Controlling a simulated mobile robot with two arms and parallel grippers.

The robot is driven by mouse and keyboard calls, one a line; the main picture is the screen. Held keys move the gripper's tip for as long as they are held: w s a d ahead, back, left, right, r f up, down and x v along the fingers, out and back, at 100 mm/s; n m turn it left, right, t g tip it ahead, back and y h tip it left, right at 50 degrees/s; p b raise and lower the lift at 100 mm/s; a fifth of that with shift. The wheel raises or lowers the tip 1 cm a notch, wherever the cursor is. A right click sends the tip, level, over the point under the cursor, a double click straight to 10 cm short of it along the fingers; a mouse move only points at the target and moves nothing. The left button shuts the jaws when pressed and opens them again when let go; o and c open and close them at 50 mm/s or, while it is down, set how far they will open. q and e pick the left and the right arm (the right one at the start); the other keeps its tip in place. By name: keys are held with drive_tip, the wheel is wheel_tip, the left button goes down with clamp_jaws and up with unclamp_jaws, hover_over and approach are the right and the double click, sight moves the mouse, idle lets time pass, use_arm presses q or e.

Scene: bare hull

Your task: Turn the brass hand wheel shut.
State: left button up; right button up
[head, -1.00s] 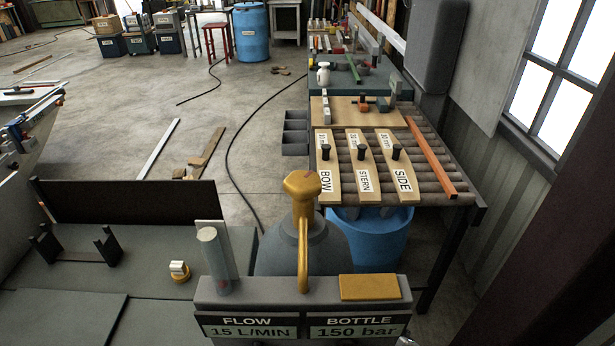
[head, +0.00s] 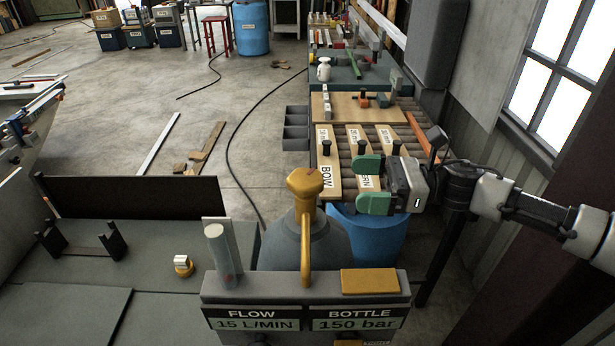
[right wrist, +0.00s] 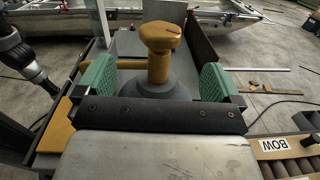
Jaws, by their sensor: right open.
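The brass hand wheel (head: 305,182) sits on top of a brass stem above a grey bottle (head: 278,243), behind the panel marked FLOW and BOTTLE. My right gripper (head: 372,184) comes in from the right, to the right of the wheel and apart from it. Its green fingers are open and empty, pointing left towards the wheel. In the right wrist view the wheel (right wrist: 160,37) shows beyond and between the two green fingertips (right wrist: 157,80). My left gripper is not in view.
The panel (head: 305,288) carries a clear flow tube (head: 221,255) and a brass block (head: 370,281). Wooden boards marked BOW (head: 328,165) and others lie on a roller bench at right. A blue drum (head: 368,235) stands below it. A small brass-based knob (head: 182,265) is at left.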

sight(307, 177)
drive_tip(key=a+p, duration=0.1)
drive_tip(key=a, duration=0.2)
drive_tip(key=a+p, duration=0.1)
drive_tip(key=a, duration=0.2)
drive_tip(key=a+p, duration=0.2)
drive_tip(key=a, duration=0.1)
drive_tip(key=shift+w+r, duration=0.15)
drive_tip(key=shift+w, duration=0.1)
drive_tip(key=shift+a+f, duration=0.2)
drive_tip(key=shift+a, duration=0.4)
drive_tip(key=c, duration=0.9)
drive_tip(key=shift+w, duration=0.1)
